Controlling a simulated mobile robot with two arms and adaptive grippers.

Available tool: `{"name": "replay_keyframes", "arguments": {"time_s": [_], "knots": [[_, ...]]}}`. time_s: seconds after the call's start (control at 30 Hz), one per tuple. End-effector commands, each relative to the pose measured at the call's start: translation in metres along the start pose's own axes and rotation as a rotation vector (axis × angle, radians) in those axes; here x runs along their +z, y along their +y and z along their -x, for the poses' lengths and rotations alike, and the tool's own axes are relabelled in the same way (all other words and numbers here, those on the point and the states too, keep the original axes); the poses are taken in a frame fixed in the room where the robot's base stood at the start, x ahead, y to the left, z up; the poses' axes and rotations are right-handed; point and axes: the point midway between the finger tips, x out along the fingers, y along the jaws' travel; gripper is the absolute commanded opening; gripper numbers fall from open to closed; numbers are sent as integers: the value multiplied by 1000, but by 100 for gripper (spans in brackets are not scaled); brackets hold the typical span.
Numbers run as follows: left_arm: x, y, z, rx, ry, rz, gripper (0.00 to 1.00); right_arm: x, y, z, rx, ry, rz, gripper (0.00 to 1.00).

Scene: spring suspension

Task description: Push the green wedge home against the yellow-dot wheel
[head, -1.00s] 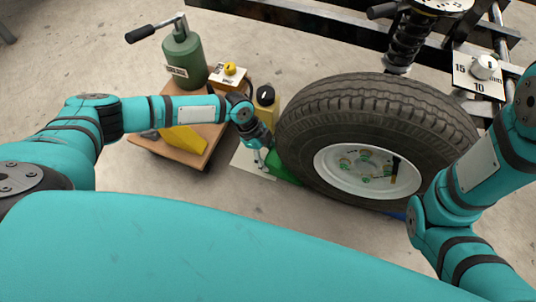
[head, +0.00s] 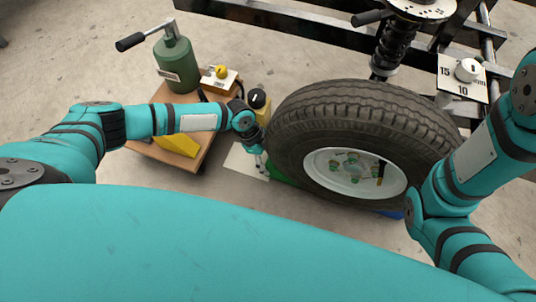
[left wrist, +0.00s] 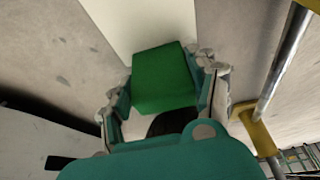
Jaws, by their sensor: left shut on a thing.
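The wheel (head: 300,113), a black tyre with a white hub, stands at the middle right in the head view. I cannot make out a yellow dot on it for sure. The green wedge (head: 281,180) lies low at the tyre's left side, partly hidden by tyre and gripper. Whether it touches the tyre I cannot tell. My left gripper (head: 262,168) is shut on the wedge. In the left wrist view, the wedge (left wrist: 165,80) sits between both fingers (left wrist: 166,95). My right arm comes in at the right edge; its gripper is out of sight.
A wooden board (head: 205,150) at left carries a green bottle jack (head: 175,65) and a yellow block (head: 178,146). A white plate (head: 240,160) lies by the wedge. A blue piece (head: 392,214) shows under the wheel's right side. A spring (head: 395,42) and dark frame stand behind.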

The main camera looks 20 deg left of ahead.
Motion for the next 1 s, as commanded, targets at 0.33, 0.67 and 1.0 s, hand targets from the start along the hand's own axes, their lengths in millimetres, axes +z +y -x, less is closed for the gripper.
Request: {"name": "replay_keyframes", "arguments": {"time_s": [0.33, 0.67, 1.0], "knots": [[-14, 0, -3, -1, 22, -17, 80, 0, 0, 2, 0, -1, 0, 87], [-16, -2, 0, -6, 26, -15, 87, 1, 0, 1, 3, -2, -2, 87], [-12, -5, 50, -12, 22, -11, 87, 0, 0, 0, 1, 0, -2, 87]]}}
